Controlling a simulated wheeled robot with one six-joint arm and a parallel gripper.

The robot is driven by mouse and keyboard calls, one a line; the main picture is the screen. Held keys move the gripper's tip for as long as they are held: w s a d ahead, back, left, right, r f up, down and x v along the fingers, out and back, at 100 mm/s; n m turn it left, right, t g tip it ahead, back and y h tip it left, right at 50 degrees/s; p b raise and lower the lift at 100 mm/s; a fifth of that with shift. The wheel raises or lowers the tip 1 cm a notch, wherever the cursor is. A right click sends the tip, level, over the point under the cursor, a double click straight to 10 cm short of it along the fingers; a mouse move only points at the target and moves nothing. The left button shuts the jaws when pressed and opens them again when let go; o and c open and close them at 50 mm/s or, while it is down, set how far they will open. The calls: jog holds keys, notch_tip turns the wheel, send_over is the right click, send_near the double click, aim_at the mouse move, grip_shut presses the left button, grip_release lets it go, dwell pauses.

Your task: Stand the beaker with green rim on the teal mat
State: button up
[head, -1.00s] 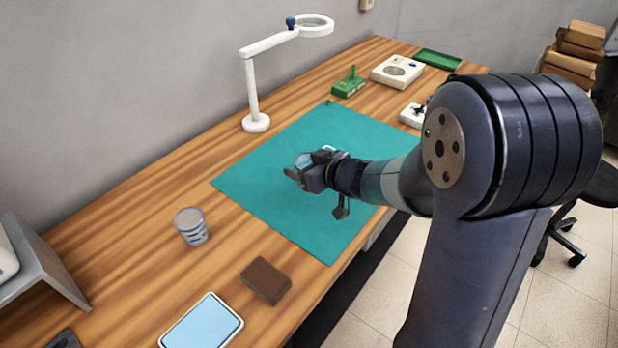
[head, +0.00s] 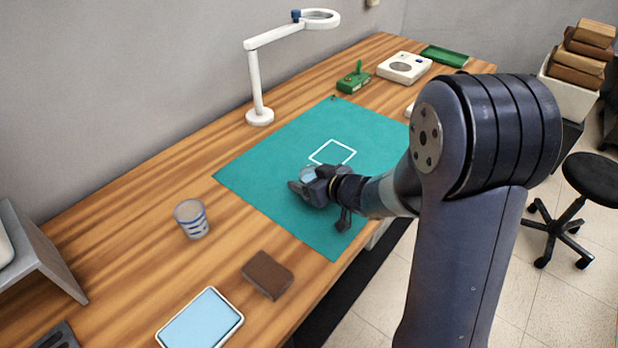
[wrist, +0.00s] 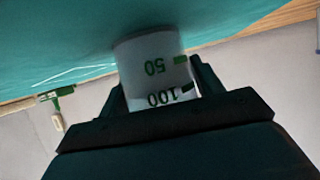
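A clear beaker with green 50 and 100 marks (wrist: 150,62) is between the fingers of my gripper (wrist: 155,95) in the wrist view. Its base end is close to the teal mat; I cannot tell whether it touches. Its rim is hidden by the gripper. In the head view, a small pale blue part of the beaker (head: 308,174) shows at my gripper (head: 305,188), over the near part of the teal mat (head: 262,170). The gripper is shut on the beaker.
A white square outline (head: 332,152) is marked on the mat. A cup with blue bands (head: 192,219) stands left of the mat. A brown block (head: 268,274) and a pale blue tray (head: 202,322) lie nearer. A white magnifier lamp (head: 257,85) stands behind the mat.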

jog(key=o, duration=0.3)
jog(key=shift+r, duration=0.1)
jog(key=shift+r, duration=0.25)
jog(key=p+v, duration=0.2)
jog(key=v, duration=1)
jog(key=shift+f+p, duration=0.15)
jog(key=shift+p, duration=0.15)
